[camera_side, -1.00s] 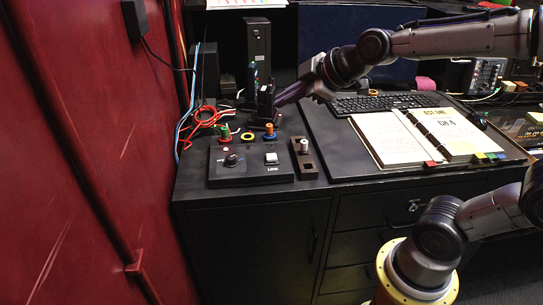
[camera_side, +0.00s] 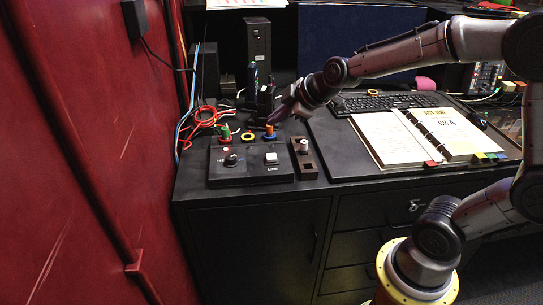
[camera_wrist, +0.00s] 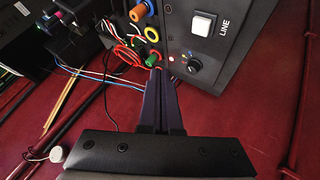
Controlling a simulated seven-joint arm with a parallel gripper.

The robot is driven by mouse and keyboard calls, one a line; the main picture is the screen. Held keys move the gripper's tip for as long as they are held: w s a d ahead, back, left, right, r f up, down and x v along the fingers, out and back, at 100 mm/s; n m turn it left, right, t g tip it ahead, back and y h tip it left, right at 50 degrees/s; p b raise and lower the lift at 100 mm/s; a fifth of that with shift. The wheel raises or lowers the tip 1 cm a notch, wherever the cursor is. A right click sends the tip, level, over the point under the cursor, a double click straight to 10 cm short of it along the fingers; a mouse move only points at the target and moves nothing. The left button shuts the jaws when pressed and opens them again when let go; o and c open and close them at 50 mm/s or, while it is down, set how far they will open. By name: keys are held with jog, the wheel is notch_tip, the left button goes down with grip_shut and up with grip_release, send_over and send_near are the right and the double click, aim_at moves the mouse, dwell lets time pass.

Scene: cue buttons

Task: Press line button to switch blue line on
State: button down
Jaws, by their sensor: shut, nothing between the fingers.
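The control box (camera_side: 250,178) stands on the desk with a white square button (camera_side: 271,158) above the label LINE. The button also shows in the wrist view (camera_wrist: 202,23), upper right, uncovered. My gripper (camera_side: 272,122) is shut and empty, behind and above the box, near the coloured plugs. In the wrist view my fingers (camera_wrist: 158,75) lie together beside the box edge, apart from the button.
An orange plug (camera_side: 270,130), a yellow ring (camera_side: 247,136) and a green plug (camera_side: 225,132) stand along the back of the box, with red cables (camera_side: 203,118) at left. A small block with a pale peg (camera_side: 304,147) is right. An open binder (camera_side: 420,135) and keyboard (camera_side: 390,103) lie further right.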

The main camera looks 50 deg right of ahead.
aim_at(276, 158)
jog(key=shift+f, duration=3.9)
jog(key=shift+f, duration=0.25)
jog(key=shift+f, duration=0.2)
jog(key=shift+f, duration=0.5)
jog(key=shift+r, duration=0.9)
jog(key=shift+r, duration=2.5)
